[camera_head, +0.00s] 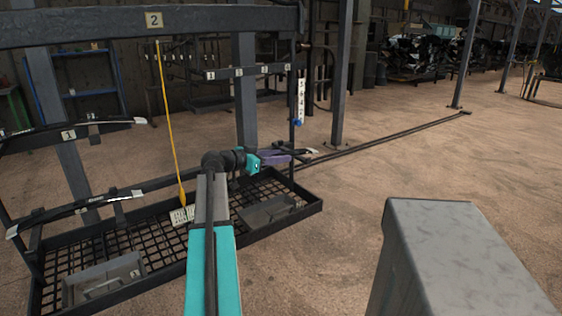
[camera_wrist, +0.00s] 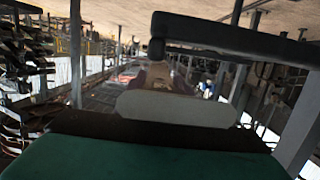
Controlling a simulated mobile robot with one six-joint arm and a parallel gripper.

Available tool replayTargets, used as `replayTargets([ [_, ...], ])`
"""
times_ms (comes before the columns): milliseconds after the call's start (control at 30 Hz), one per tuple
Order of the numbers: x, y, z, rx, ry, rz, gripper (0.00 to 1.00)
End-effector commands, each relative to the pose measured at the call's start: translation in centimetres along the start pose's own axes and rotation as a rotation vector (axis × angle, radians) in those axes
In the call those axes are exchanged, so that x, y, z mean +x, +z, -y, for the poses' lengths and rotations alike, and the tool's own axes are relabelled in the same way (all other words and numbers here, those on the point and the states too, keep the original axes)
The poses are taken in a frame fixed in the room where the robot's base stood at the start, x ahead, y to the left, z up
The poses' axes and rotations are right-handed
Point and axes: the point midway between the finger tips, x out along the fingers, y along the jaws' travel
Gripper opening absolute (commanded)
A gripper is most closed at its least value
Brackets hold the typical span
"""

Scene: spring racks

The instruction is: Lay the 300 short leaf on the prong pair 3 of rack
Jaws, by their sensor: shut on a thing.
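My gripper (camera_head: 290,155) is at the end of my arm, out to the right of the rack's uprights and above the tray's far right end. It is shut on a leaf; in the head view only a short dark piece with a pale tip (camera_head: 312,151) shows past the purple part. In the wrist view a pale round-ended plate (camera_wrist: 178,108), probably the held leaf, lies across the middle. The rack (camera_head: 110,24) stands at the left with a "2" plate on its top beam. A "1" plate (camera_head: 68,134) is lower left. I cannot make out prong pair 3 or a 300 mark.
Dark leaves with pale ends (camera_head: 75,208) lie across the rack's left side. A mesh tray (camera_head: 310,207) at its foot holds grey boxes (camera_head: 268,211). A yellow cord (camera_head: 164,100) hangs in front. A grey block (camera_head: 450,255) stands front right. Floor at right is clear.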

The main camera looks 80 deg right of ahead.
Motion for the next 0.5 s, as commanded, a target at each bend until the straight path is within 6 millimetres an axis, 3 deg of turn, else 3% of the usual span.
replayTargets([
  [500, 0.1, 0.1, 3.2, 0.001, -0.001, -0.004, 0.02],
])
